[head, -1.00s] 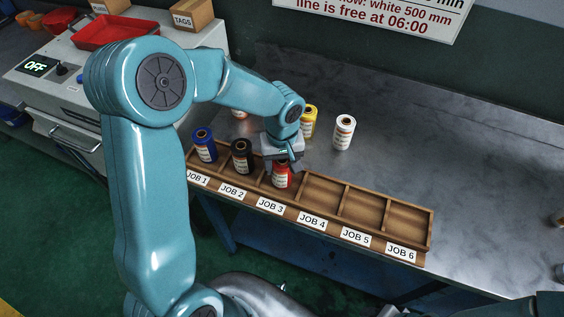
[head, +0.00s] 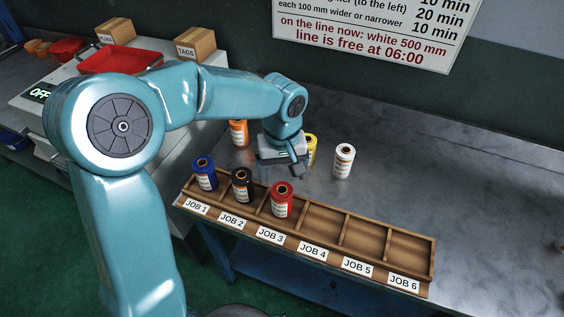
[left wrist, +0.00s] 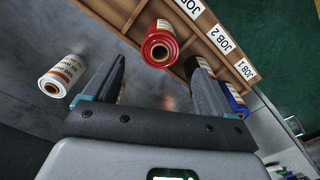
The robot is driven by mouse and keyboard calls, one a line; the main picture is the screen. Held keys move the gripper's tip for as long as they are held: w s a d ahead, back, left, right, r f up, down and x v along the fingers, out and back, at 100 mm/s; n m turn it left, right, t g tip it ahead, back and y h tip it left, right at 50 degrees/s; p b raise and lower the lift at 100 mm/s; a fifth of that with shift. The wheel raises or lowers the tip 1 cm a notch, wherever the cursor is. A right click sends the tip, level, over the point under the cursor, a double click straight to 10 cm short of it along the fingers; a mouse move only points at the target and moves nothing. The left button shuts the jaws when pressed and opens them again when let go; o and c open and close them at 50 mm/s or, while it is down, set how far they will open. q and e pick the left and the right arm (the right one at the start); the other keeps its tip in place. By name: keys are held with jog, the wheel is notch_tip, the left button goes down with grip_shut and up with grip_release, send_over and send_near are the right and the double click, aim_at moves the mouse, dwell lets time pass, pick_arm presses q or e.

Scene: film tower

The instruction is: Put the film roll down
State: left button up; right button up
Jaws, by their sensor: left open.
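The red film roll (head: 281,200) stands upright in the JOB 3 compartment of the wooden rack (head: 385,225). It also shows in the left wrist view (left wrist: 160,48), ahead of the fingers and apart from them. My left gripper (head: 299,172) is behind and above the red roll, open and empty; its spread fingers (left wrist: 157,78) show in the left wrist view. A blue roll (head: 204,174) stands in JOB 1 and a black roll (head: 242,184) in JOB 2. My right gripper is not in view.
An orange roll (head: 238,133), a yellow roll (head: 311,150) and a white roll (head: 343,161) stand on the metal bench (head: 430,170) behind the rack. JOB 4, JOB 5 and JOB 6 are empty. The bench at right is clear.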

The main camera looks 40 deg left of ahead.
pick_arm(q)
notch_tip(320, 180, up, 2)
jog(key=shift+w+r, duration=0.1)
jog(key=shift+r, duration=0.5)
